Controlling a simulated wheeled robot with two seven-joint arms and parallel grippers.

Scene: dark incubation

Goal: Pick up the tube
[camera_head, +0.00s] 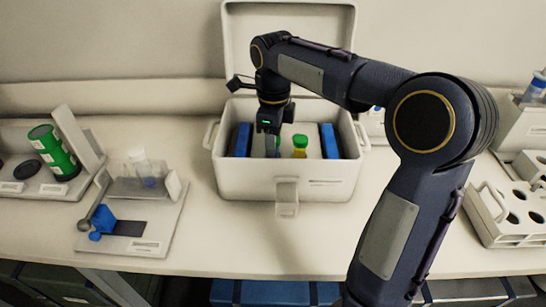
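A white open box (245,181) stands in the middle of the bench with its lid raised. My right gripper (271,147) points down into the box. Its fingertips are small and dark, and I cannot tell whether they are apart or closed, or whether anything is between them. Another clear tube with bluish contents (146,172) stands in a small holder on the left of the bench. My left gripper is not in view.
Blue blocks (243,139) (329,141) line both sides inside the box. A green cylinder (53,152) sits in a device at the left. A white rack with holes (490,215) stands at the right. The bench in front of the box (270,240) is clear.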

